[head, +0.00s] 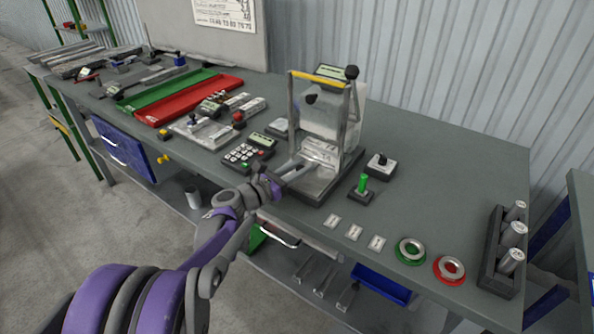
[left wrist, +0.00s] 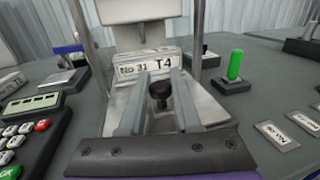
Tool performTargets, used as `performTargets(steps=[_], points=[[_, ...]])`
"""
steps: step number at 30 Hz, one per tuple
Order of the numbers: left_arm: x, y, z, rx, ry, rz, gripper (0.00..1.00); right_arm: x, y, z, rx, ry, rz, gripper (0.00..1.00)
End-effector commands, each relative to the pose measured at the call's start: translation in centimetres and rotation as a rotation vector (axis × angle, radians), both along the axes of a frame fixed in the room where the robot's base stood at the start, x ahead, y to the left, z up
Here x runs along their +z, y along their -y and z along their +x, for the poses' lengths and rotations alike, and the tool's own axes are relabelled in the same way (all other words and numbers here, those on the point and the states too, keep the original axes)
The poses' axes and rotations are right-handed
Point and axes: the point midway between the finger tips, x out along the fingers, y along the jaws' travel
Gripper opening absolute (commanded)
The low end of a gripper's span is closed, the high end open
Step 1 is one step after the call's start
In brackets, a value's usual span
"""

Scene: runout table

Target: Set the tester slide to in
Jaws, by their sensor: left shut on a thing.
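The tester (head: 318,120) stands on the bench with an upright metal frame, a yellow top bar and a black-knobbed lever. Its slide (head: 318,178) is a light metal plate low at the front. In the left wrist view the slide (left wrist: 207,108) carries a black knob (left wrist: 160,90). A block labelled "No 31 T4" (left wrist: 148,66) sits behind the knob, below the tester's upper part. My left gripper (head: 292,170) reaches in from the front left, its two fingers on either side of the knob and shut on it. My right gripper is out of view.
A green-handled switch (head: 363,185) stands right of the tester, and a black-knobbed box (head: 381,165) behind it. A keypad (head: 248,153) is close on the left. Small label plates (head: 353,232), a green ring (head: 411,250) and a red ring (head: 449,269) lie along the front edge.

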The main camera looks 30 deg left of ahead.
Motion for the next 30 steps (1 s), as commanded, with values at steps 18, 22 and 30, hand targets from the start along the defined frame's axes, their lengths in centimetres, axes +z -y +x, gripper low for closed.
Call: performTargets(steps=[18,22,30], points=[[0.1,0.2,3.0,0.002,0.001,-0.003,0.62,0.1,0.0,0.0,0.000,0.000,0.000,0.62],[0.1,0.2,3.0,0.002,0.001,-0.001,0.62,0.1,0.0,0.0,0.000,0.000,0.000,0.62],[0.1,-0.1,2.2,0.003,0.001,0.000,0.62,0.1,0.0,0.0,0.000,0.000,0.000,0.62]])
